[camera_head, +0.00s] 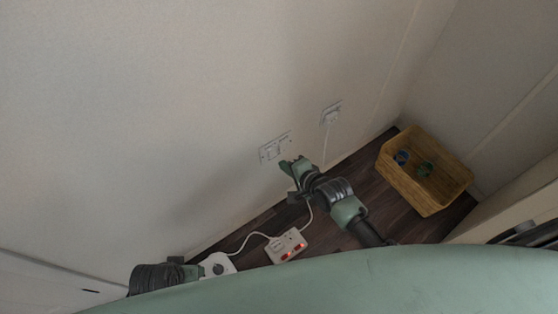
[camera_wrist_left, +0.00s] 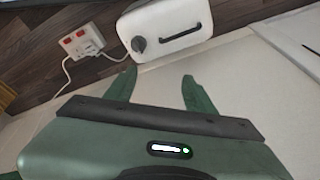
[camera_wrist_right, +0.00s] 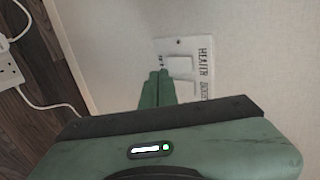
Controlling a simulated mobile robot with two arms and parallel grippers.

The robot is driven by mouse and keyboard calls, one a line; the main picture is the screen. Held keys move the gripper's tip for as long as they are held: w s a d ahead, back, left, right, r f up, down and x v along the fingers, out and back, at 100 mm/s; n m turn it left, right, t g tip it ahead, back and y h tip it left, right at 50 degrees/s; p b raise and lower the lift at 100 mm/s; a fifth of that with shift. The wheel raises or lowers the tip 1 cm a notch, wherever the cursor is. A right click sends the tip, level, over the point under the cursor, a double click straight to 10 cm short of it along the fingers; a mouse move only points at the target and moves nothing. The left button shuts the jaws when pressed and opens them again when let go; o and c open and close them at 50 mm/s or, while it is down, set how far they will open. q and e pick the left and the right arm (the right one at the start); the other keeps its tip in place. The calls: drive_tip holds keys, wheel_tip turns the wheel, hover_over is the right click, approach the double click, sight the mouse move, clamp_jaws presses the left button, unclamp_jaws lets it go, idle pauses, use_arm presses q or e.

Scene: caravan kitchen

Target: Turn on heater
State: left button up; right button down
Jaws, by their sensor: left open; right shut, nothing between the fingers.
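A white wall switch plate (camera_head: 275,149) is on the wall. In the right wrist view the plate (camera_wrist_right: 184,48) shows the word HEATER beside a rocker; a second label is partly hidden. My right gripper (camera_head: 286,164) is shut and empty, its fingertips close to the plate. In its wrist view the closed fingers (camera_wrist_right: 157,74) overlap the plate's edge; I cannot tell if they touch. A white appliance with a dark knob and black handle, which looks like a heater (camera_wrist_left: 170,25), stands by the wall. My left gripper (camera_wrist_left: 158,78) is open and empty in front of it.
A white power strip (camera_head: 283,247) with lit red switches lies on the dark floor, its white cord looping near the wall. A second wall socket (camera_head: 332,113) is up and right of the switch plate. A wicker basket (camera_head: 413,193) with small items stands in the right corner.

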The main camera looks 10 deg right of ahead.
sight(273, 155)
drive_tip(key=shift+w+a+f+b, duration=0.1)
drive_tip(key=shift+w+a+b, duration=0.2)
drive_tip(key=shift+w, duration=0.6)
drive_tip(key=shift+w+a+f+b, duration=0.1)
drive_tip(key=shift+w+a, duration=0.3)
drive_tip(key=shift+w, duration=0.45)
use_arm(q)
drive_tip(key=v, duration=0.2)
drive_tip(key=w+v, duration=0.1)
drive_tip(key=shift+s+r, duration=0.1)
drive_tip(key=shift+r, duration=0.4)
use_arm(e)
drive_tip(key=shift+w+a+f+t+b, duration=0.1)
drive_tip(key=shift+w+t+b, duration=0.05)
drive_tip(key=shift+t+b, duration=0.45)
drive_tip(key=shift+r+p, duration=0.2)
drive_tip(key=shift+p, duration=0.1)
drive_tip(key=shift+f, duration=0.1)
use_arm(q)
drive_tip(key=r, duration=0.3)
drive_tip(key=shift+s+t, duration=0.25)
drive_tip(key=shift+t, duration=0.05)
